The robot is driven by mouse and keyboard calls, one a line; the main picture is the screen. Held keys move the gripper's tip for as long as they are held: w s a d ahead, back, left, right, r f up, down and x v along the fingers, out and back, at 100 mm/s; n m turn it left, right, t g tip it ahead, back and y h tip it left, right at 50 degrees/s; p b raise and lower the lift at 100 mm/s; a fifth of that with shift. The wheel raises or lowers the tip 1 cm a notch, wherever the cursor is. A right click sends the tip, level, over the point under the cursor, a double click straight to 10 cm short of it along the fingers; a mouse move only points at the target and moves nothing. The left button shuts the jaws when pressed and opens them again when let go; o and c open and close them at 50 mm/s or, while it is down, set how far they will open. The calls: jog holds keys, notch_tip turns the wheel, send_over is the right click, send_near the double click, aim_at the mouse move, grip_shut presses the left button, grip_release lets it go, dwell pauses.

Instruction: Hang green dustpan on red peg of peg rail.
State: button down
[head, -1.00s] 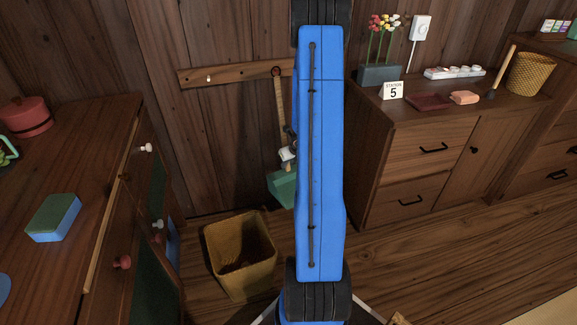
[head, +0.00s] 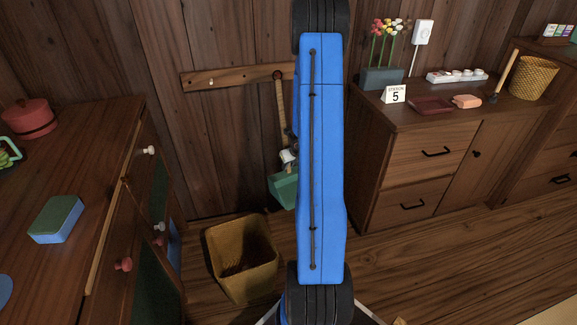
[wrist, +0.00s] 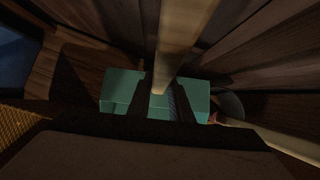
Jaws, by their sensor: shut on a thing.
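The green dustpan (head: 283,191) hangs upright by the wall, its pan low and its wooden handle (head: 280,103) running up to the peg rail (head: 225,77). The handle's top meets the dark red peg (head: 277,75); I cannot tell whether it is hooked over it. My gripper (head: 289,158) is shut on the handle just above the pan, partly hidden behind my blue arm. In the wrist view, the fingers (wrist: 162,88) straddle the handle (wrist: 180,35), with the green pan (wrist: 118,88) beyond them.
A white peg (head: 211,81) on the rail's left is empty. My arm hides the rail's right part. A yellow bin (head: 242,255) stands on the floor below. A desk (head: 75,190) is at left and a cabinet (head: 430,165) at right.

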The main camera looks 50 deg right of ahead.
jog(key=c, duration=1.5)
grip_release()
jog(key=shift+c, duration=0.2)
jog(key=shift+r, duration=0.1)
jog(key=v, duration=1.7)
jog(key=shift+r, duration=0.1)
